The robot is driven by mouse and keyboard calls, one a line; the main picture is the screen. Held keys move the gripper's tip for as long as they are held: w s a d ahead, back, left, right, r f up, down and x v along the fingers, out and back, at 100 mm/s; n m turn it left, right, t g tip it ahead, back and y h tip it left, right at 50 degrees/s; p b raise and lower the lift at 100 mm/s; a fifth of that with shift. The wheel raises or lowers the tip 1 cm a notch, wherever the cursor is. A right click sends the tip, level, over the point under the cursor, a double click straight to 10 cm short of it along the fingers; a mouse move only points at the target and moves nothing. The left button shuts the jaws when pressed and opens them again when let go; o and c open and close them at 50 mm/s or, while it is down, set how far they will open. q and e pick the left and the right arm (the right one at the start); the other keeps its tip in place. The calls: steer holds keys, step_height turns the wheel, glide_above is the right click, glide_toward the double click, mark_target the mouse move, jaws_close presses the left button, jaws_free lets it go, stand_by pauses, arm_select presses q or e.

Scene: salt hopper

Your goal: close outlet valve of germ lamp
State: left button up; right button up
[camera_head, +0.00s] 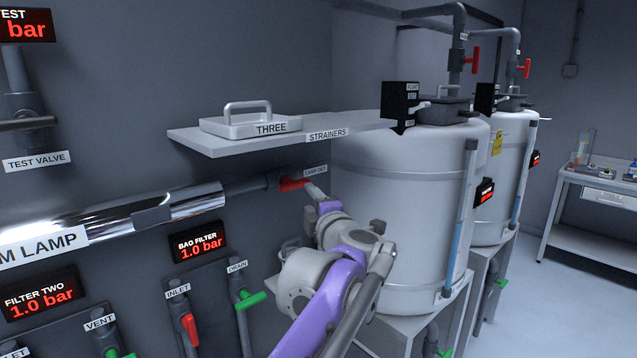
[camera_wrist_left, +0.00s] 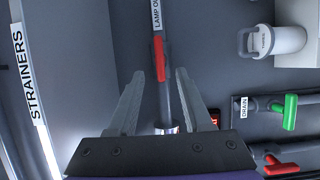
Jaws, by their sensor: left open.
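The germ lamp is a polished steel cylinder (camera_head: 185,205) on the wall at left, its label cut to "M LAMP". A grey pipe runs right from it to the outlet valve, whose red handle (camera_head: 291,184) sits under a "LAMP OUT" label. In the left wrist view the red handle (camera_wrist_left: 160,58) lies along the pipe, between the lines of my fingers. My left gripper (camera_head: 311,187) is open at the valve; its fingertips (camera_wrist_left: 160,74) stand either side of the handle's line. Contact cannot be told. My right gripper is not in view.
A white tank (camera_head: 405,220) stands close at right. Below are a bag filter display (camera_head: 199,242), a red inlet handle (camera_head: 190,328) and a green drain handle (camera_head: 251,299).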

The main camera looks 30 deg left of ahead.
mark_target(297, 187)
arm_select(q)
steer(key=x, duration=0.5)
steer(key=p+x, duration=0.1)
steer(key=x, duration=0.4)
steer(key=shift+a, duration=0.45)
jaws_close()
